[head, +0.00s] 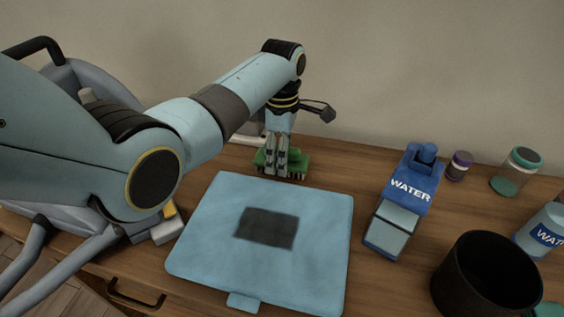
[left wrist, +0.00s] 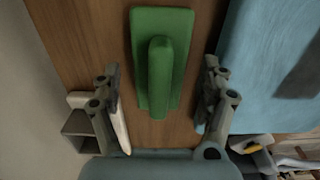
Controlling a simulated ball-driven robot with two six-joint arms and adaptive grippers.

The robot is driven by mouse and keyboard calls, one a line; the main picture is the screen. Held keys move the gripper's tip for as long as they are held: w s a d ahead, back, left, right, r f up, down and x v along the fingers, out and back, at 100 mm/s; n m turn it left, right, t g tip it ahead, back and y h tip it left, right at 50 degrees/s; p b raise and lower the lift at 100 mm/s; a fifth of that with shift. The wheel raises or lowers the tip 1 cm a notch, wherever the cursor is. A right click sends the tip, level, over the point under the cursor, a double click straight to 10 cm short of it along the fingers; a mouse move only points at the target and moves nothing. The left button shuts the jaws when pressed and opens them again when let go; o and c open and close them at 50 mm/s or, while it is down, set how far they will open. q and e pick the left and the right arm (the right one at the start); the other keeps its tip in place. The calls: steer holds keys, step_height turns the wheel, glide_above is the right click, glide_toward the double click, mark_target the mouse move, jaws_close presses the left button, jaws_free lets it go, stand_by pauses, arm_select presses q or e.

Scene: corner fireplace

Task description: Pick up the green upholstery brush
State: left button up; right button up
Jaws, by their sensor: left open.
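The green upholstery brush (head: 296,162) stands on the wooden table near the wall, behind the blue case, with its dark bristles down. In the left wrist view the brush (left wrist: 160,62) shows from above, with a raised green handle along its middle. My left gripper (head: 277,170) points down at the brush and partly covers it in the head view. In the left wrist view the left gripper (left wrist: 162,82) is open, one finger on each side of the brush handle, with gaps between. My right gripper is not in view.
A flat blue case (head: 215,225) with a dark patch lies in front of the brush. Right of it are a blue WATER carton (head: 410,190), a small purple-capped jar (head: 458,167), a green-lidded jar (head: 517,170) and a black pot (head: 485,280). The wall is close behind.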

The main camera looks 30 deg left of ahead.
arm_select(q)
step_height(320, 180, down, 3)
steer(key=shift+r, duration=0.2)
steer(key=c, duration=1.3)
